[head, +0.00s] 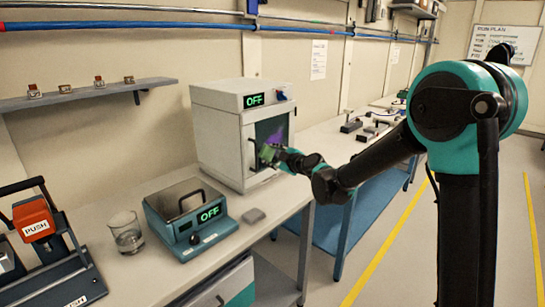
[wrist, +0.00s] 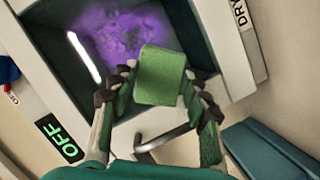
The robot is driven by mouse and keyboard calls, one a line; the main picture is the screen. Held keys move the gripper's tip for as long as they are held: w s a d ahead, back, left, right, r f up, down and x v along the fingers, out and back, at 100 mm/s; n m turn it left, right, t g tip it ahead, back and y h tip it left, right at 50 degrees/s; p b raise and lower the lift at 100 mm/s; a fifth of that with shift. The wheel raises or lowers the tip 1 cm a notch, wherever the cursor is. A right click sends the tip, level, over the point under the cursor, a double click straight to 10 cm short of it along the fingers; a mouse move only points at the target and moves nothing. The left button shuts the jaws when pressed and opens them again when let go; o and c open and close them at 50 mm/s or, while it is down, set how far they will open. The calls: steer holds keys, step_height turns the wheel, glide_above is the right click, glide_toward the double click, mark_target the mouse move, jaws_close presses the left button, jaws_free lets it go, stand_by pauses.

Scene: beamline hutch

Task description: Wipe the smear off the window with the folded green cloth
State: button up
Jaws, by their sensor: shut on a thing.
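The folded green cloth (wrist: 162,76) is a small light-green block between the fingers of my gripper (wrist: 160,88) in the wrist view. My gripper is shut on it. In the head view, my gripper (head: 270,155) is in front of the door of the white cabinet (head: 222,130). The dark window (wrist: 72,15) carries a cloudy purple smear (wrist: 125,35), which lies just beyond the cloth and is partly covered by it. The smear also shows in the head view (head: 273,136), above the gripper. I cannot tell whether the cloth touches the glass.
A door handle (wrist: 165,139) is just below the cloth. The cabinet display (head: 254,100) reads OFF. A shelf (head: 85,95) is on the wall.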

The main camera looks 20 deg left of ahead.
mark_target(284, 139)
steer(key=shift+w+a, duration=0.2)
steer(key=shift+a, duration=0.3)
steer(key=shift+w, duration=0.1)
steer(key=shift+w+d, duration=0.8)
steer(key=shift+w, duration=1)
steer(key=shift+w+d, duration=0.75)
steer(key=shift+w, duration=1.1)
steer(key=shift+w+d, duration=0.8)
steer(key=shift+w, duration=1)
steer(key=shift+a+r, duration=0.1)
steer(key=shift+r, duration=1.1)
steer(key=shift+s+a, duration=0.75)
steer(key=shift+s, duration=1.1)
steer(key=shift+s+a, duration=0.8)
steer(key=shift+s, duration=1.05)
steer(key=shift+s+a, duration=0.75)
steer(key=shift+s, duration=1.1)
steer(key=shift+r, duration=0.15)
